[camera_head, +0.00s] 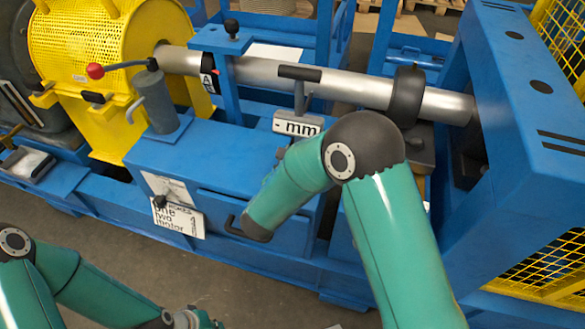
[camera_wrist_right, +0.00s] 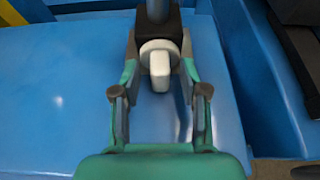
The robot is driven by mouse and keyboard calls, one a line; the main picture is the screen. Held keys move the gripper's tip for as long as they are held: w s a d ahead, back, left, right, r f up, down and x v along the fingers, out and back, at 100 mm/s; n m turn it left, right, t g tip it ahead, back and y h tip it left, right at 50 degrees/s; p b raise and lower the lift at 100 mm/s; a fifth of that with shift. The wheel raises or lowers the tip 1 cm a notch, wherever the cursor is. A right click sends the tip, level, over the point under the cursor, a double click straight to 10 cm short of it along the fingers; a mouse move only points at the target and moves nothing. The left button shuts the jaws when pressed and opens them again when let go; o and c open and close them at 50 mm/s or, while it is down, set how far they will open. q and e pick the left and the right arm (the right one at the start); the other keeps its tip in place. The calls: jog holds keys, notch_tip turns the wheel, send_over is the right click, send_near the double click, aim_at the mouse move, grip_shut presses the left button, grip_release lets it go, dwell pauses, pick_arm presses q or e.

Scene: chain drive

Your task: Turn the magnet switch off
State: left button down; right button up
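In the right wrist view, a black magnet base (camera_wrist_right: 150,24) with a grey post stands on a blue surface. Its pale switch knob (camera_wrist_right: 160,68) faces me, with a lever part pointing down. My right gripper (camera_wrist_right: 160,62) is open, one finger on each side of the knob and base. Whether a fingertip touches them I cannot tell. In the head view, my right arm hides that gripper and the magnet base. My left gripper (camera_head: 194,319) shows only partly at the bottom edge, away from the machine; its fingers are not clear.
A steel shaft (camera_head: 258,76) with a black collar (camera_head: 406,95) crosses above the blue machine frame (camera_head: 215,160). A yellow mesh guard (camera_head: 85,42), a red-knobbed lever (camera_head: 97,71) and an "mm" label (camera_head: 298,124) are nearby. A tall blue frame (camera_head: 520,150) stands at right.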

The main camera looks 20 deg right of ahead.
jog(key=shift+s+a+r, duration=0.3)
jog(key=shift+s+a, duration=0.1)
jog(key=v, duration=1)
jog(key=shift+s+a, duration=0.15)
jog(key=shift+s, duration=0.15)
